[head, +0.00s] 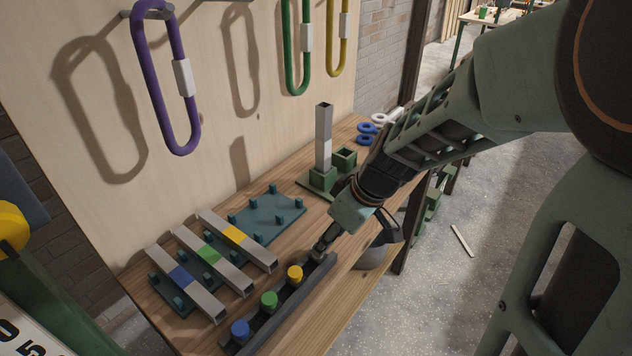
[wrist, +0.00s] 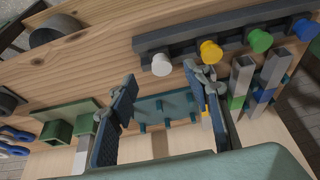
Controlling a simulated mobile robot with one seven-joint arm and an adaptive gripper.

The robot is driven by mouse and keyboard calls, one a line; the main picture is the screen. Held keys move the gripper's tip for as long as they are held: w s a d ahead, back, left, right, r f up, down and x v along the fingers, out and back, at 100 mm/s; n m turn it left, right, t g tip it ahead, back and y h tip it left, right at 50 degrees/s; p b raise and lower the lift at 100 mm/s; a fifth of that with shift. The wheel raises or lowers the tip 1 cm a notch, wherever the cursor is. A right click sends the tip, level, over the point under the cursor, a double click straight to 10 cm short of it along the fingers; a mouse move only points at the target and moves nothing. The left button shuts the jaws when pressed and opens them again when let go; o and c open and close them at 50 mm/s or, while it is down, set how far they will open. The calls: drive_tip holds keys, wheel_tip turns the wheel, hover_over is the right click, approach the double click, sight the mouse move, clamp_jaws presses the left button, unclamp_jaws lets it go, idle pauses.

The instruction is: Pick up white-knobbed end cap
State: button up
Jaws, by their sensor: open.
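The white-knobbed end cap (wrist: 161,64) sits at the left end of a dark rack (wrist: 150,45) in the wrist view. In the head view my gripper (head: 319,250) is at the rack's far end and largely hides the white knob. My gripper (wrist: 161,76) is open, with one finger to each side of the white knob in the wrist view. The knob appears just beyond the fingertips; I cannot tell whether they touch it.
Yellow (head: 295,272), green (head: 269,299) and blue (head: 240,329) knobs stand in the same rack. Square tubes with yellow, green and blue bands (head: 210,254) lie on a teal peg stand beside it. An upright tube (head: 324,130) stands in a green socket base behind.

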drive_tip(key=shift+a+x, duration=0.1)
drive_tip(key=shift+x, duration=1.7)
drive_tip(key=shift+a+x, duration=0.15)
drive_tip(key=shift+x, duration=1.7)
drive_tip(key=shift+w+r, duration=0.15)
drive_tip(key=shift+w, duration=0.05)
drive_tip(key=c, duration=1)
drive_tip(key=shift+r, duration=0.1)
drive_tip(key=shift+c, duration=0.2)
